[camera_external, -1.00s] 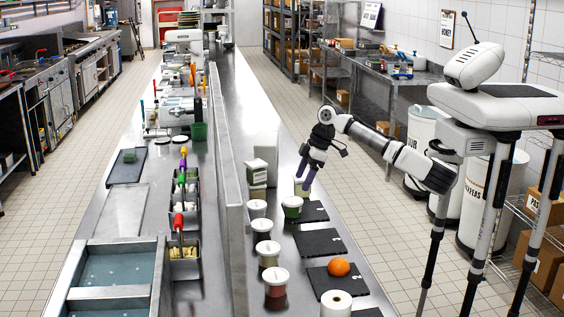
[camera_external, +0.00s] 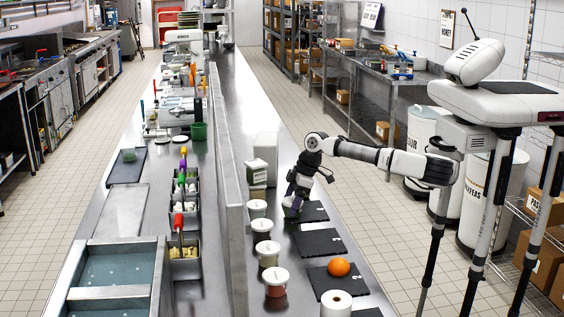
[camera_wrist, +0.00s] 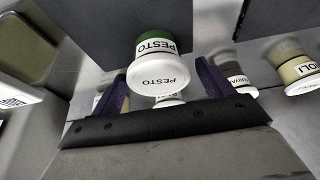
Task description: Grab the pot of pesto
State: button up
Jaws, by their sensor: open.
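The pesto pot (camera_wrist: 152,68) has a white lid and a green body, with PESTO printed on both lid and label in the wrist view. My gripper (camera_wrist: 165,88) is open, with one purple finger on each side of the pot's lid area. I cannot tell whether a finger touches it. In the external view my gripper (camera_external: 291,208) points down over the counter, beside the upper black board, and hides most of the pot there.
Several white-lidded pots stand in a row left of my gripper, including one with a red body (camera_external: 276,280). Black boards (camera_external: 318,243) lie to the right, one bearing an orange (camera_external: 338,267). A paper roll (camera_external: 336,304) stands in front. A metal divider (camera_external: 232,200) runs along the left.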

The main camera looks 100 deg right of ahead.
jog(key=c, duration=0.9)
jog(key=shift+c, duration=0.2)
jog(key=shift+r, duration=0.1)
